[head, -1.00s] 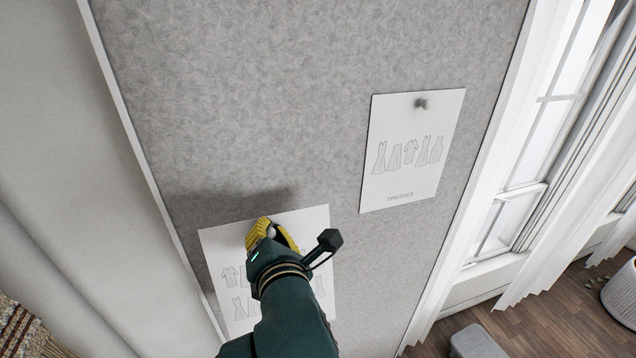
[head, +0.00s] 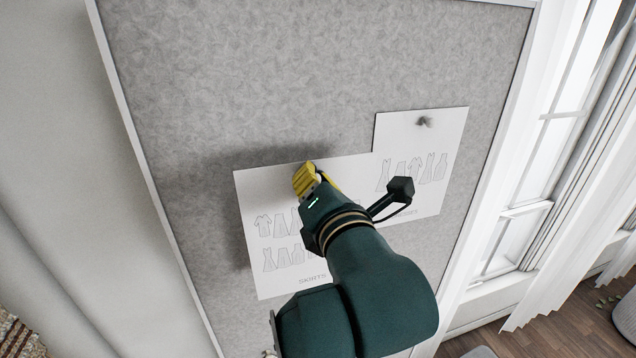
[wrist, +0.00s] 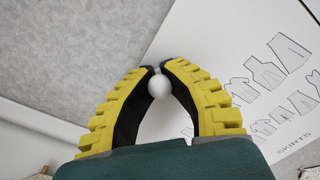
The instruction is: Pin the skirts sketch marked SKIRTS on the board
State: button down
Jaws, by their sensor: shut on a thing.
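The white skirts sketch (head: 256,210), marked SKIRTS, hangs at the front of the grey board (head: 280,70), with a shadow to its left, so it seems to stand a little off the board. My gripper (head: 312,176) is at its upper edge, shut on a pin with a round white head. In the wrist view the white pin head (wrist: 159,87) sits between the yellow fingertips (wrist: 158,72), and the sketch (wrist: 270,70) lies to the right. The pin's point is hidden.
Another sketch (head: 450,130) is pinned on the board's right side with a grey pin (head: 424,122). In the head view the skirts sketch overlaps its left part. The board above both is bare. A window (head: 545,150) is at right.

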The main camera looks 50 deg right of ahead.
jog(key=shift+p+x, duration=0.4)
jog(key=shift+x, duration=2.25)
jog(key=shift+p+x, duration=0.9)
jog(key=shift+x, duration=0.8)
jog(key=shift+w+d, duration=0.15)
jog(key=shift+w, duration=0.2)
jog(key=c, duration=1.1)
grip_release()
jog(key=shift+s, duration=0.1)
send_near(297, 150)
jog(key=v, duration=0.4)
jog(key=shift+r, duration=0.15)
